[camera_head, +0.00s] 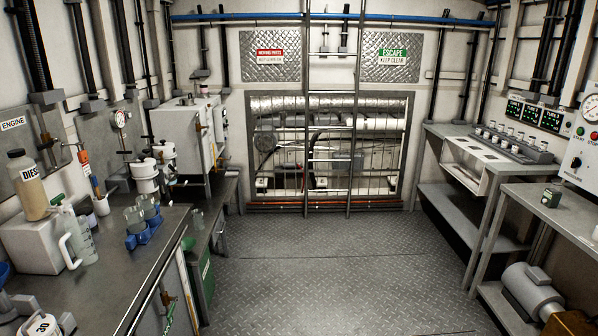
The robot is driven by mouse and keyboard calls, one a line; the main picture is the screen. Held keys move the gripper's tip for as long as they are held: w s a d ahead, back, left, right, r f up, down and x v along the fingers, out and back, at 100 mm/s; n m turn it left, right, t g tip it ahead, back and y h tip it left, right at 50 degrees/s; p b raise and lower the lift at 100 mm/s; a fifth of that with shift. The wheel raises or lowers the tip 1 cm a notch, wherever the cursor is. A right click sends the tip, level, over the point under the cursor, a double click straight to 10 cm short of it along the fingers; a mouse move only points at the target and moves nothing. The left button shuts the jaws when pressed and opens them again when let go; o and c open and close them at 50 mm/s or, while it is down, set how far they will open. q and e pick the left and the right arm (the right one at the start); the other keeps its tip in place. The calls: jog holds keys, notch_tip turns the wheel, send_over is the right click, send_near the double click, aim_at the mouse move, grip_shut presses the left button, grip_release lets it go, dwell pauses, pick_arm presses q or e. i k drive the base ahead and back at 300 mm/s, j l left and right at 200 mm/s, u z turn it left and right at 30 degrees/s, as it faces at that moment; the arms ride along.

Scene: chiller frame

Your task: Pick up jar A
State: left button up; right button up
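No label reading jar A can be made out. Several small jars with pale tops (505,136) stand in a row in a dark rack (520,150) on the far right bench. Their lettering is too small to read. On the left bench, clear grey containers (134,218) sit in a blue holder (145,236). I cannot tell whether any of these is jar A. Neither of my grippers is in view.
The left bench (120,280) also carries a DIESEL bottle (27,185) and a clear jug (78,235). The right bench (575,215) holds a small dark box (551,196). The metal floor (320,270) between the benches is clear.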

aim_at(198, 220)
jog(key=i+u, duration=0.25)
jog(key=i, duration=0.2)
jog(key=i+l+u, duration=0.25)
jog(key=i, duration=0.2)
jog(key=i+l+u, duration=0.3)
jog(key=i, duration=0.15)
jog(key=i+l+u, duration=0.25)
jog(key=i, duration=0.2)
